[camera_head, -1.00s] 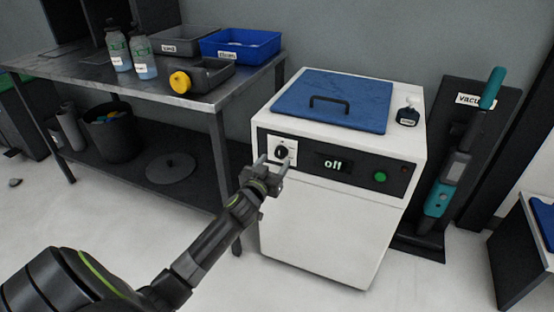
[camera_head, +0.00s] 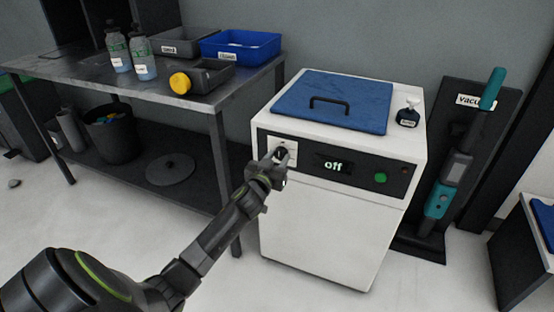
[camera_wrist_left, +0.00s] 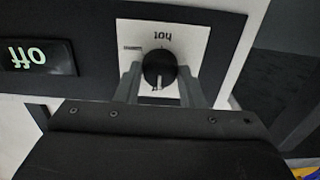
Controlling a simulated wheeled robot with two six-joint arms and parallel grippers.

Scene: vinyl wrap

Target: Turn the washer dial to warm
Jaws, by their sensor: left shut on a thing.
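The white washer (camera_head: 320,235) has a blue lid and a black front panel. Its black round dial (camera_head: 281,153) sits on a white plate at the panel's left end. In the left wrist view the dial (camera_wrist_left: 159,69) has a pale pointer mark facing the gripper side, away from the upside-down word "hot". My left gripper (camera_head: 277,158) is at the dial, its two fingers (camera_wrist_left: 160,85) on either side of it and shut on it. The panel display (camera_head: 333,166) reads "off". My right gripper is not in view.
A green button (camera_head: 380,178) is at the panel's right. A small dark bottle (camera_head: 408,115) stands on the washer top. A metal table (camera_head: 110,83) with bottles and bins stands at left. A vacuum (camera_head: 450,175) on its stand is at right.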

